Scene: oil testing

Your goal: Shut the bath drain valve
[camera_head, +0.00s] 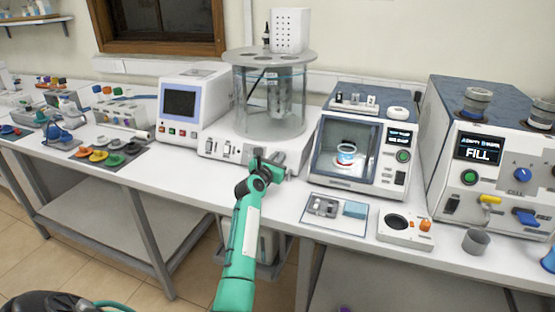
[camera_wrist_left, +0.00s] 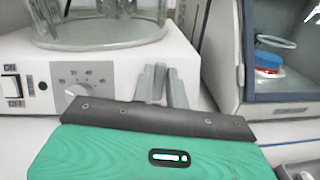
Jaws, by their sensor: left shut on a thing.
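The bath is a clear glass cylinder (camera_head: 270,100) under a grey round lid, standing on a white base (camera_head: 210,146) with switches and a dial on its front. My left gripper (camera_head: 258,160) is at the right part of that front panel. My right gripper is not in view.
A white instrument with a screen (camera_head: 180,103) stands left of the bath. A small tray (camera_head: 335,212) lies on the bench right of my left arm.

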